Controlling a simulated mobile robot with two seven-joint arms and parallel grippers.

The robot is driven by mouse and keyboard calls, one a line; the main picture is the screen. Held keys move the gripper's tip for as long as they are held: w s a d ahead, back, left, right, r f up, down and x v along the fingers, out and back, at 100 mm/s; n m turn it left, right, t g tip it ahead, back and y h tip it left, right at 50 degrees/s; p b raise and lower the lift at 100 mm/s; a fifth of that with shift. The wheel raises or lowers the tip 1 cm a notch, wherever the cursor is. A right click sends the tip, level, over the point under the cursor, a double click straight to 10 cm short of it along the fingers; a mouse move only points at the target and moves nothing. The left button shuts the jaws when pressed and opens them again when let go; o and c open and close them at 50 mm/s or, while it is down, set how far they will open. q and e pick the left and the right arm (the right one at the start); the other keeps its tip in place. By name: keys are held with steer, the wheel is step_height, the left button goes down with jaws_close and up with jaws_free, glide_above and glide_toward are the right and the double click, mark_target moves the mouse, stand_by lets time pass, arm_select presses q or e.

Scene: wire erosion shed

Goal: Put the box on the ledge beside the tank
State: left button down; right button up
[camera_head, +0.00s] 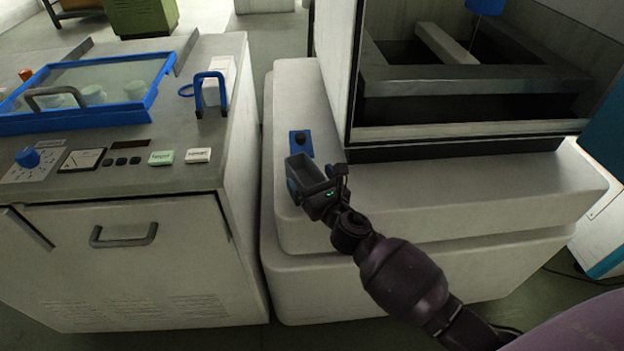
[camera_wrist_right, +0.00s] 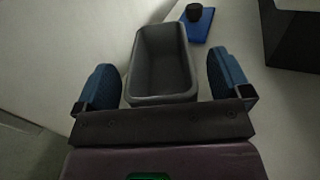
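The box (camera_head: 305,172), a small dark grey open-topped bin, is on the pale ledge (camera_head: 460,195) beside the tank (camera_head: 470,85), near the ledge's left end. It looks upright and empty; its underside is hidden, so contact with the ledge cannot be seen directly. My right gripper (camera_head: 316,182) is at the box. In the right wrist view, the box (camera_wrist_right: 163,65) lies between the two blue fingers of my right gripper (camera_wrist_right: 164,78), with a narrow gap showing on each side. The fingers are open. My left gripper is in neither view.
A blue plate with a black knob (camera_head: 301,143) lies just behind the box. A floor gap separates the ledge from the grey cabinet at left (camera_head: 140,250). A blue-framed tray (camera_head: 120,110) and blue handle (camera_head: 211,90) are on that cabinet. The ledge's right part is clear.

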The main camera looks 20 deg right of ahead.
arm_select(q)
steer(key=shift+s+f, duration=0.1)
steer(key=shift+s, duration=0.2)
arm_select(e)
steer(key=shift+s, duration=0.2)
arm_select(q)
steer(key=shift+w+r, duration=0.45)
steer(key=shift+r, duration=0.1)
arm_select(e)
steer(key=s+d, duration=0.1)
steer(key=s, duration=0.9)
steer(key=shift+s, duration=0.15)
steer(key=shift+d, duration=0.1)
